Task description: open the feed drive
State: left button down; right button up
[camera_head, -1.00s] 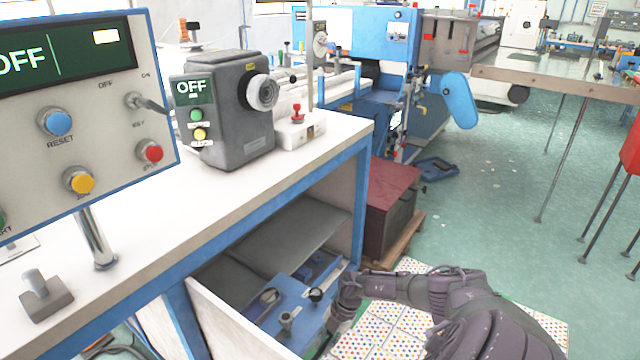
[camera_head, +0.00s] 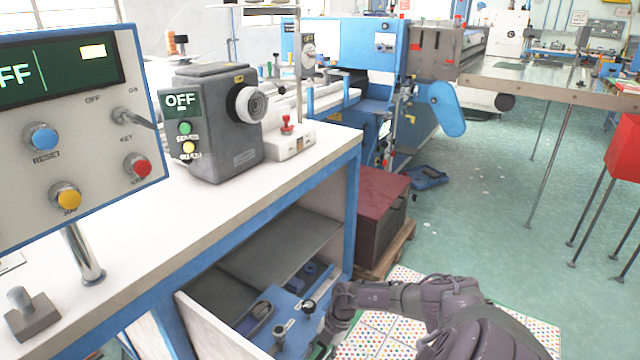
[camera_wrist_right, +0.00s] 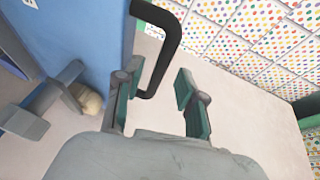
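A grey box (camera_head: 215,130) with an "OFF" screen, a green and a yellow button and a round dial stands on the white bench. I cannot tell whether it is the feed drive. Below the bench a drawer (camera_head: 205,325) stands pulled out, with blue contents inside. My right arm reaches down beside it; its gripper is not clearly visible there. In the right wrist view, my right gripper (camera_wrist_right: 157,84) is open, its fingers on either side of the lower end of a black handle (camera_wrist_right: 168,35) on a blue panel (camera_wrist_right: 85,35). Contact is unclear. My left gripper is out of view.
A control panel (camera_head: 95,165) with coloured buttons stands at the left of the bench (camera_head: 150,225). A dark red-topped box (camera_head: 380,190) on a pallet is past the bench's end. Dotted floor tiles (camera_head: 375,335) lie under my right arm.

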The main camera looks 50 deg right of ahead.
jog(key=v, duration=1.2)
jog(key=shift+f, duration=0.15)
